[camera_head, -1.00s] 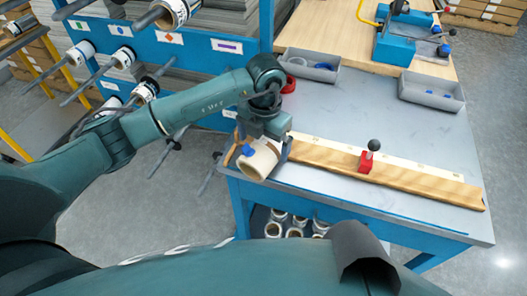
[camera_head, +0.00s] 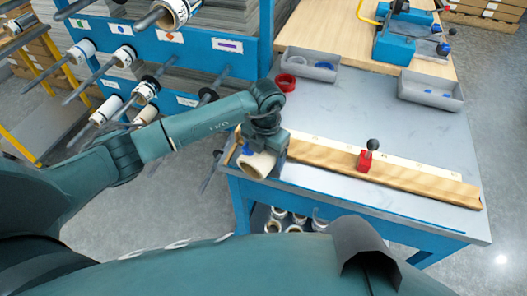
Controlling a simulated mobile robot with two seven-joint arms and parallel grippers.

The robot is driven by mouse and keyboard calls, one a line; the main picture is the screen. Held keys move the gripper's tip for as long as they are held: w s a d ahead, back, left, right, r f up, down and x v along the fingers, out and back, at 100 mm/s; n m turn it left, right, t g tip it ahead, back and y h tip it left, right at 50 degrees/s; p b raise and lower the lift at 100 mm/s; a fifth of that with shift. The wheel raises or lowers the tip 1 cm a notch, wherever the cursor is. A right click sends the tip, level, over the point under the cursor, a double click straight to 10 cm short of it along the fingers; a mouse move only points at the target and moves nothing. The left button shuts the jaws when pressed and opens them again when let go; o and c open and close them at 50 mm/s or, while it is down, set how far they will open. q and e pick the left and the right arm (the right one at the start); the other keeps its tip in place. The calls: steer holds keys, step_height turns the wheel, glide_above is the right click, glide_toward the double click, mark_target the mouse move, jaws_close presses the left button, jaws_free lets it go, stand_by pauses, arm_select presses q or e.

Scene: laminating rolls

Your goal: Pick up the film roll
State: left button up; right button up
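The film roll (camera_head: 257,165) is a cream-white roll with an open core facing me. It is at the left end of the wooden rail on the blue-framed table (camera_head: 330,110). My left gripper (camera_head: 264,148) reaches it from above, with grey finger parts against the roll's upper and right sides. The gripper hides part of the roll, and I cannot tell whether the fingers are closed on it. A small blue piece shows at the roll's upper left. My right gripper is not in view.
A wooden rail (camera_head: 400,176) with a red clamp (camera_head: 365,162) runs along the table's front. Grey bins (camera_head: 308,66) (camera_head: 430,92) and a red ring (camera_head: 285,82) lie behind. A blue rack (camera_head: 190,55) holding rolls on rods stands left. Several rolls (camera_head: 279,212) sit beneath the table.

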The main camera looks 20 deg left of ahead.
arm_select(q)
steer(key=c, duration=0.8)
steer(key=shift+r, duration=0.1)
